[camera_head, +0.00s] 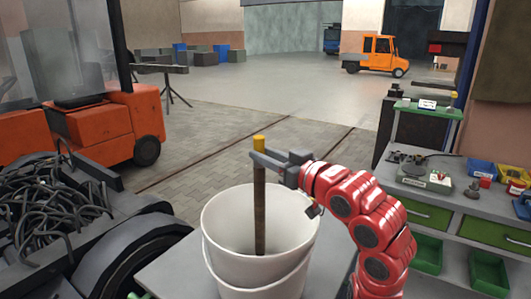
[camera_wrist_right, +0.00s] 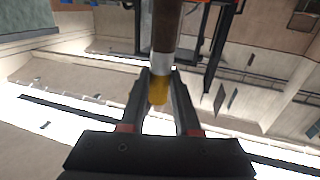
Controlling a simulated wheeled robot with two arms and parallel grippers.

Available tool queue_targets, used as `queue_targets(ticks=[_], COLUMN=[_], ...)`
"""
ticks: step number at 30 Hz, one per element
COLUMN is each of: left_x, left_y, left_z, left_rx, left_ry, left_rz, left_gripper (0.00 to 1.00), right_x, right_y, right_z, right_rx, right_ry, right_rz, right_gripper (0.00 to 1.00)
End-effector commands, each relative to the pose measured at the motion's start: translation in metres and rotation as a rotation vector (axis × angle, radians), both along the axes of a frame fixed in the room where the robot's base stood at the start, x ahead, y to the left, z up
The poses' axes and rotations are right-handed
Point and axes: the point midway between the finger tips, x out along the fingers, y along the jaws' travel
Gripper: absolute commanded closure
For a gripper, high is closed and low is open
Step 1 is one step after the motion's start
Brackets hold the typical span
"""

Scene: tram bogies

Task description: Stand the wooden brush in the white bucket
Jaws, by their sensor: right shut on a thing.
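The wooden brush (camera_head: 260,205) is a dark brown stick with a yellow end at the top. It stands about upright, its lower part inside the white bucket (camera_head: 222,272). The brush's lower end is hidden by the bucket wall, so I cannot tell whether it touches the bottom. My right gripper (camera_head: 262,160) is shut on the brush near its yellow end, above the bucket's rim. In the right wrist view the brush (camera_wrist_right: 166,28) shows between the fingers (camera_wrist_right: 158,92). My left gripper is not in view.
The bucket stands on a grey surface (camera_head: 172,275). Left are a big dark wheel (camera_head: 125,262) and tangled cables (camera_head: 50,210). Right is a workbench (camera_head: 450,195) with green drawers and small bins. An orange vehicle (camera_head: 110,125) stands behind left. The floor beyond is open.

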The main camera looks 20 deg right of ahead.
Motion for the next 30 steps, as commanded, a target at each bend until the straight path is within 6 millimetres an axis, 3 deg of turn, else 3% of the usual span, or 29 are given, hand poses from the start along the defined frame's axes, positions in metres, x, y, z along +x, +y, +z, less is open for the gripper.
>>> queue_targets(ticks=[13,14,19,30], left_x=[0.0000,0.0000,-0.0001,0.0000], left_y=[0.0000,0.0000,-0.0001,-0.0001], left_z=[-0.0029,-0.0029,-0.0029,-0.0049], left_rx=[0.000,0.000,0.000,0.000], left_ry=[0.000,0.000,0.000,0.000], left_rz=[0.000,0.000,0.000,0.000], left_gripper=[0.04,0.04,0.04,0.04], right_x=[-0.0001,-0.0001,-0.0001,-0.0039], right_y=[0.0001,0.0001,0.0001,-0.0023], right_z=[-0.0045,-0.0045,-0.0045,-0.0050], right_rx=[-0.001,-0.001,0.000,0.001], right_ry=[-0.001,-0.001,-0.001,-0.002], right_rz=[0.000,0.000,0.000,-0.001], right_gripper=[1.00,0.66,0.35,0.35])
